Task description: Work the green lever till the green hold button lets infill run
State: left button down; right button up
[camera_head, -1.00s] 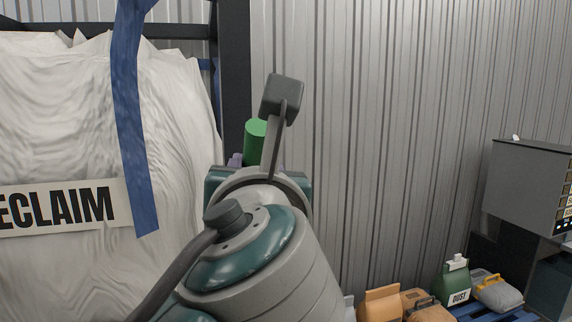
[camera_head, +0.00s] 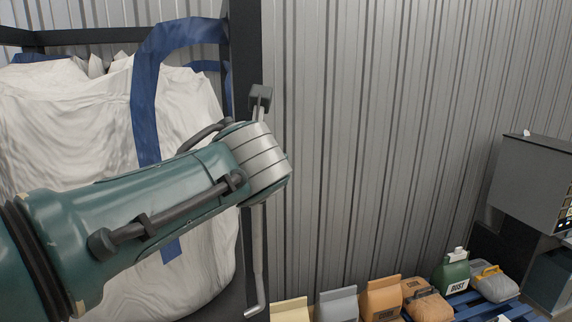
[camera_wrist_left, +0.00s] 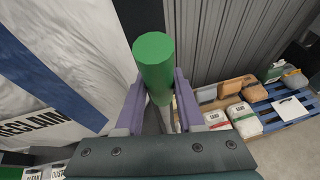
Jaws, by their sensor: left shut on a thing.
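The green lever grip (camera_wrist_left: 154,62) is a thick green cylinder in the left wrist view. My left gripper (camera_wrist_left: 160,80) has its purple fingers on both sides of it and is shut on it. In the head view, my left arm comes in from the left and hides the grip and fingers. A thin grey rod (camera_head: 258,255) with a bent lower end shows below my wrist; I cannot tell if it belongs to the lever. The green hold button is not visible. My right gripper is not in view.
A large white bag (camera_head: 70,110) with blue straps hangs in a dark frame (camera_head: 245,50) at left. A grey cabinet (camera_head: 530,185) stands at right. Several small sacks and a green jug (camera_head: 452,272) stand along the ribbed wall, some on a blue pallet (camera_head: 470,305).

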pick_arm(q)
jog(key=shift+w+a+g, duration=0.15)
jog(key=shift+w+g, duration=0.15)
jog(key=shift+w, duration=0.45)
jog(key=c, duration=0.5)
grip_release()
jog(key=shift+r, duration=0.1)
jog(key=shift+s+r+p, duration=0.4)
jog(key=shift+s+p, duration=0.05)
jog(key=shift+p, duration=0.25)
jog(key=shift+p+v, duration=0.3)
jog(key=shift+v, duration=4.1)
jog(key=shift+s+f, duration=0.1)
jog(key=shift+c, duration=0.4)
